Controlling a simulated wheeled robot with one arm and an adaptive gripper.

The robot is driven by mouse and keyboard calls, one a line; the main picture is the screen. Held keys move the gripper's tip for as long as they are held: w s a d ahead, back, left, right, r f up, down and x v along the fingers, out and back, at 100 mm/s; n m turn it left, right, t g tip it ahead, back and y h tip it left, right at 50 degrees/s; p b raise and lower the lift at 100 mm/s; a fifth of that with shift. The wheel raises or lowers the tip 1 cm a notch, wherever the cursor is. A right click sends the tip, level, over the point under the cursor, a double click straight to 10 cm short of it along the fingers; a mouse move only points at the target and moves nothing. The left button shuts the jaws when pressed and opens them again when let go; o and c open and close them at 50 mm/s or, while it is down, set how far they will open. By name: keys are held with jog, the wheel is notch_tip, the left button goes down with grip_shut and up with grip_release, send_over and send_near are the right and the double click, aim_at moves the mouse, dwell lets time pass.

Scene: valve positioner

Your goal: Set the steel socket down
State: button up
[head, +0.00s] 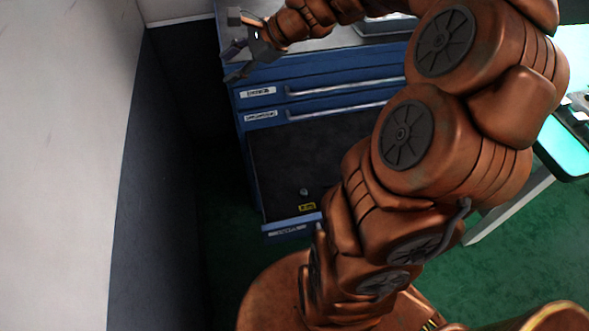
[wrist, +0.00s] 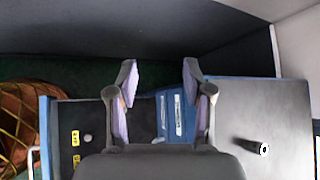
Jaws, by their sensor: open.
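A small grey round piece, which looks like the steel socket (head: 304,191), stands in the open lower drawer (head: 275,160) of the blue cabinet, close to a yellow label. It also shows in the wrist view as a small pale round piece (wrist: 88,138) on the drawer's dark floor. My gripper (head: 238,46) is high above the drawer, by the left edge of the cabinet top. In the wrist view its two fingers (wrist: 160,82) are apart with nothing between them. My arm hides the right part of the drawer in the head view.
A dark cylinder with a pale end ring (wrist: 258,148) lies on the grey cabinet top (wrist: 285,115). The blue cabinet (head: 265,75) has shut drawers above the open one. A dark wall panel (head: 150,160) stands left. A teal-topped table (head: 562,150) is at right.

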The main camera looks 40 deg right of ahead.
jog(key=s+a+f+n+g+h, duration=0.1)
jog(key=s+a+f+n+g, duration=0.15)
jog(key=s+a+n, duration=0.45)
jog(key=s+a+f+n+g+h, duration=0.1)
jog(key=s+a+f+n+g, duration=0.15)
jog(key=s+a+n, duration=0.4)
jog(key=s+d+f+n+g+h, duration=0.2)
jog(key=s+n, duration=0.1)
jog(key=s, duration=0.6)
jog(key=s+d+f+n+g+h, duration=0.1)
jog(key=s+d+n+g+h, duration=0.1)
jog(key=s, duration=0.7)
jog(key=shift+s+d+f+n+h, duration=0.35)
jog(key=shift+d+n+h, duration=0.25)
jog(key=shift+d+n, duration=0.4)
jog(key=shift+a+r, duration=0.15)
jog(key=shift+a, duration=0.05)
notch_tip(320, 180, up, 4)
jog(key=p, duration=0.4)
jog(key=shift+f, duration=0.2)
jog(key=shift+c, duration=0.9)
